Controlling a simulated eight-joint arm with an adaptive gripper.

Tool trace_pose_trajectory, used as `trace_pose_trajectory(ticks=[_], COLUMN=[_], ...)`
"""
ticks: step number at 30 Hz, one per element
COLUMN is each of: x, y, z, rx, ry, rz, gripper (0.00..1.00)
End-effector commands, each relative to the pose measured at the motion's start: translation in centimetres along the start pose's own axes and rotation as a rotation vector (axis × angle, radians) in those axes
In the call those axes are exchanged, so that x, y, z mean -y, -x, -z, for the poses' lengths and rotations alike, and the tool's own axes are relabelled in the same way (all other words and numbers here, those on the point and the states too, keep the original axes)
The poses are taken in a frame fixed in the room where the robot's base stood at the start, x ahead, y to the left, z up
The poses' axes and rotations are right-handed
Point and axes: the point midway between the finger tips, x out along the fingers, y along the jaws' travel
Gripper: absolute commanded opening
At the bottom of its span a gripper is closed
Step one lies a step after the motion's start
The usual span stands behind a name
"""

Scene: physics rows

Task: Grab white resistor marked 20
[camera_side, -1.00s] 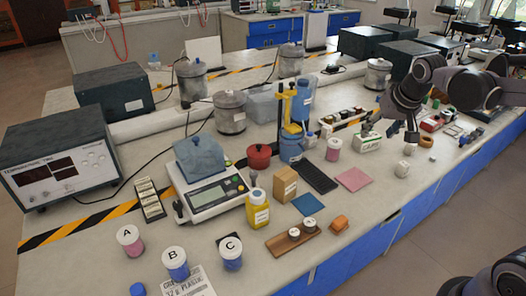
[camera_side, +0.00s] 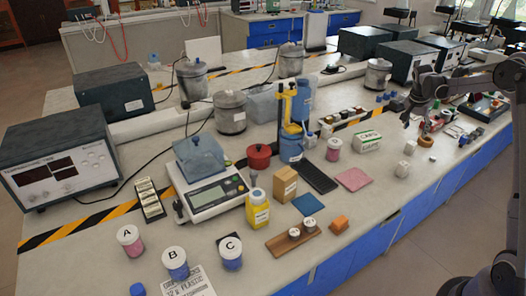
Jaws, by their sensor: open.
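My gripper (camera_side: 414,124) is at the right of the bench, its fingers apart and pointing down, with nothing seen between them. It is behind and to the right of the white box with green lettering. Small parts lie under and right of it, among them a red one (camera_side: 446,113) and a pale one (camera_side: 454,132). Two small white blocks stand nearer the front, one (camera_side: 409,147) just below the gripper in the picture and one (camera_side: 402,169) closer to the edge. No marking 20 can be read, so I cannot tell which piece is the white resistor.
The white box with green lettering (camera_side: 367,141) and a pink cylinder (camera_side: 333,149) stand left of the gripper. An orange ring (camera_side: 426,141) lies near the white blocks. A metal canister (camera_side: 377,75) stands behind. The bench's blue front edge runs along the right.

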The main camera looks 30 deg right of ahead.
Motion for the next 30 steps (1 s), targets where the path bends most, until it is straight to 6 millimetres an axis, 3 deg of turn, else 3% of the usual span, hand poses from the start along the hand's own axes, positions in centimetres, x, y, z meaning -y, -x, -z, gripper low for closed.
trace_pose_trajectory(ticks=[9, 17, 30], x=[0.0, 0.1, 0.6], y=[-4.3, -6.0, -10.7], z=[0.1, 0.1, 0.1], rx=[0.000, 0.000, 0.000], ry=[-0.006, -0.004, -0.003], rz=[-0.003, -0.003, -0.002], gripper=[0.57, 0.57, 0.57])
